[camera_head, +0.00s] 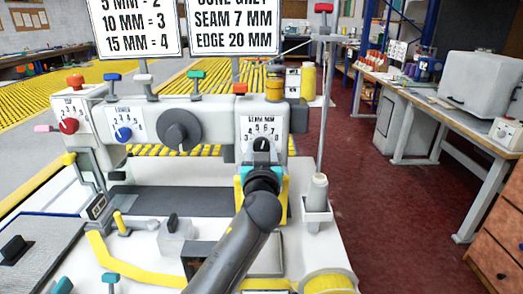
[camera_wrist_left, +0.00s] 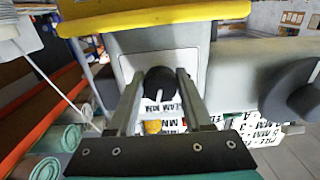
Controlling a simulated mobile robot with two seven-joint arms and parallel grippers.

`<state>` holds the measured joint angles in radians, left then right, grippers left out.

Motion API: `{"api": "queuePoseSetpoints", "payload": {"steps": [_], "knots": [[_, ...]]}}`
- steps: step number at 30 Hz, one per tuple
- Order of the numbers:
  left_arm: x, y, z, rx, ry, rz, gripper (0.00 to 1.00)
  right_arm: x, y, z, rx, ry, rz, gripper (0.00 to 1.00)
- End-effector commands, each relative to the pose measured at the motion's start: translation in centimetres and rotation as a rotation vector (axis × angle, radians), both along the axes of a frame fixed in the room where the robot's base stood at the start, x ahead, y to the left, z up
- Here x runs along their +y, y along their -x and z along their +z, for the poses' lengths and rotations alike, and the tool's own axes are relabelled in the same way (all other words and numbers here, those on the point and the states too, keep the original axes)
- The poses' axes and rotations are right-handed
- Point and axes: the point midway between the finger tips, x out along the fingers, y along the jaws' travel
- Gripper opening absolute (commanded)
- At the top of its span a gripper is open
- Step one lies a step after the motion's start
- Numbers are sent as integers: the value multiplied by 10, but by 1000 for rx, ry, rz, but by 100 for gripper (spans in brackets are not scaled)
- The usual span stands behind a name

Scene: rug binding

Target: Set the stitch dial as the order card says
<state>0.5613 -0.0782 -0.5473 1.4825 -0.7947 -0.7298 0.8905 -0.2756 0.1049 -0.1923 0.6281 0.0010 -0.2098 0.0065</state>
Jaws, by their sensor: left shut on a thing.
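The stitch dial, a black knob (camera_wrist_left: 158,82) on a white plate marked "SEAM MM" (camera_head: 262,127), sits on the right end of the sewing machine head. My left gripper (camera_wrist_left: 158,98) has its two fingers on either side of the knob and is shut on it. In the head view my left gripper (camera_head: 261,160) hides the lower part of the dial, and I cannot tell its exact setting. The order card (camera_head: 234,26) stands above the machine and reads "SEAM 7 MM" and "EDGE 20 MM". My right gripper is not in view.
A red knob (camera_head: 69,126), a blue knob (camera_head: 123,134) and a large dark handwheel (camera_head: 179,131) lie left of the dial. Another card (camera_head: 131,27) lists millimetres against numbers. A thread post with a cone (camera_head: 317,192) stands close on the right.

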Motion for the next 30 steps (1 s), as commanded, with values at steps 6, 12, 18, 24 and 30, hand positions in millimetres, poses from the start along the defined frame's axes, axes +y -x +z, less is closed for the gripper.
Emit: {"api": "queuePoseSetpoints", "payload": {"steps": [6, 12, 18, 24, 30], "knots": [[1, 0, 1, 1, -87, 0, 0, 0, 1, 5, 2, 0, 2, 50], [1, 0, 1, 1, -224, 1, 0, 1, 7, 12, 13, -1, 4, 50], [2, 0, 1, 1, -357, 0, 0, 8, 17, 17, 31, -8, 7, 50], [3, 0, 1, 1, -453, 1, 0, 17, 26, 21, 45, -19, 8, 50], [3, 0, 1, 0, -502, 1, 0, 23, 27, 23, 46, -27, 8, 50]]}}
